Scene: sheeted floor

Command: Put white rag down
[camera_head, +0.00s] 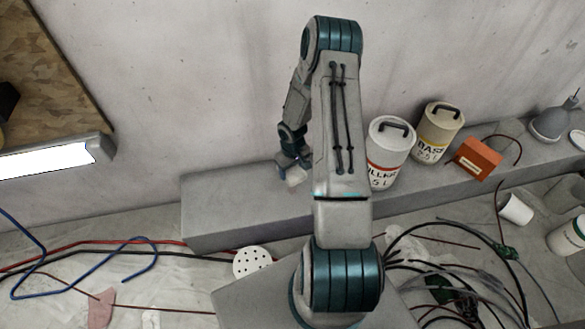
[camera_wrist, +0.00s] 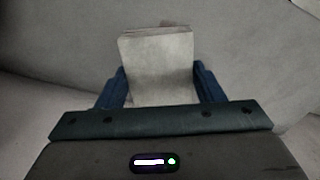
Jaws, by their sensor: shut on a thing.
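The white rag (camera_wrist: 157,62) shows in the wrist view as a pale, folded block between the two blue fingers of my gripper (camera_wrist: 158,88). My gripper is shut on it. In the head view the rag (camera_head: 296,176) is a small pale patch at the end of my arm. My gripper (camera_head: 290,163) is above or at the left part of the long grey ledge (camera_head: 225,205) along the wall. I cannot tell whether the rag touches the ledge. My arm hides part of the ledge.
A white canister with a red band (camera_head: 388,155) and a cream canister (camera_head: 437,132) stand on the ledge to the right. An orange box (camera_head: 478,158) and a grey lamp-like object (camera_head: 550,122) are farther right. The ledge's left end is clear. Cables (camera_head: 110,250) lie on the floor.

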